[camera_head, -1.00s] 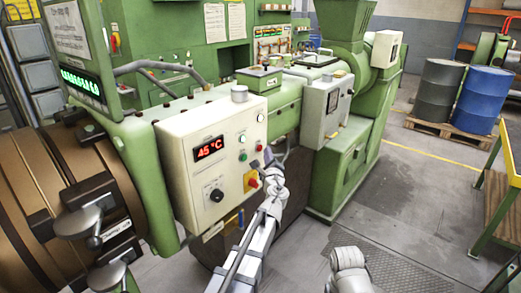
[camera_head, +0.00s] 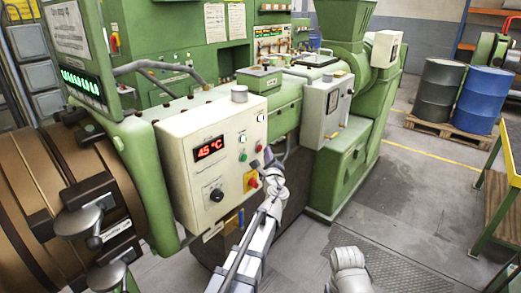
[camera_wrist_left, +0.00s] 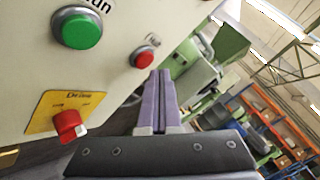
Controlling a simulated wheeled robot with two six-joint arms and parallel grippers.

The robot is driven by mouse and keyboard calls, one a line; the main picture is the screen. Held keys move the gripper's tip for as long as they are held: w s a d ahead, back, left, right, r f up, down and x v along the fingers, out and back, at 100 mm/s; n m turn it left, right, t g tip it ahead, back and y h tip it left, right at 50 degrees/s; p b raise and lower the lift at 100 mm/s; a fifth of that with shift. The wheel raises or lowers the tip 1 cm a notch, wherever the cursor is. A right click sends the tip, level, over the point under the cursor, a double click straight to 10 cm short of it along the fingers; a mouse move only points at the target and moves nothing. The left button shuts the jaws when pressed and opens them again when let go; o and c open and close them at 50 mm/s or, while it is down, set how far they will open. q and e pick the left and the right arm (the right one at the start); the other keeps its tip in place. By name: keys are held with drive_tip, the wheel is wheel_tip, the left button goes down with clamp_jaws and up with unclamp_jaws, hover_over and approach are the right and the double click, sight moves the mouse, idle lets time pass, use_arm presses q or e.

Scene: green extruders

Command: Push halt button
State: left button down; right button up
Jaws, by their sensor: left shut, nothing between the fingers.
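The cream control panel (camera_head: 212,165) on the green machine carries a red round button, a green round button and a red rotary switch on a yellow plate. In the left wrist view the red button (camera_wrist_left: 145,58) sits right of the green button (camera_wrist_left: 82,29), whose label is partly cut off. My left gripper (camera_head: 267,155) is at the panel's right edge. Its purple fingers (camera_wrist_left: 160,78) are shut and empty, their tips close beside the red button in the picture. I cannot tell whether they touch it. My right gripper is out of view.
The red switch (camera_wrist_left: 70,125) on its yellow plate (camera_wrist_left: 45,113) is left of my fingers. A grey box (camera_head: 326,105) on the machine stands right of the panel. Two drums on a pallet (camera_head: 433,127) are further right. Open floor lies between.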

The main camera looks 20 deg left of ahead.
use_arm(q)
drive_tip(key=shift+w+a, duration=0.1)
drive_tip(key=shift+a, duration=0.1)
drive_tip(key=shift+w+a, duration=0.1)
drive_tip(key=shift+a, duration=0.15)
drive_tip(key=shift+w+a, duration=0.1)
drive_tip(key=shift+a, duration=0.25)
idle(1.0)
drive_tip(key=shift+d, duration=0.1)
drive_tip(key=shift+s+d, duration=0.3)
drive_tip(key=shift+d, duration=0.35)
drive_tip(key=d, duration=0.1)
drive_tip(key=s+d, duration=0.1)
drive_tip(key=d, duration=0.2)
drive_tip(key=shift+s+d, duration=0.35)
idle(0.6)
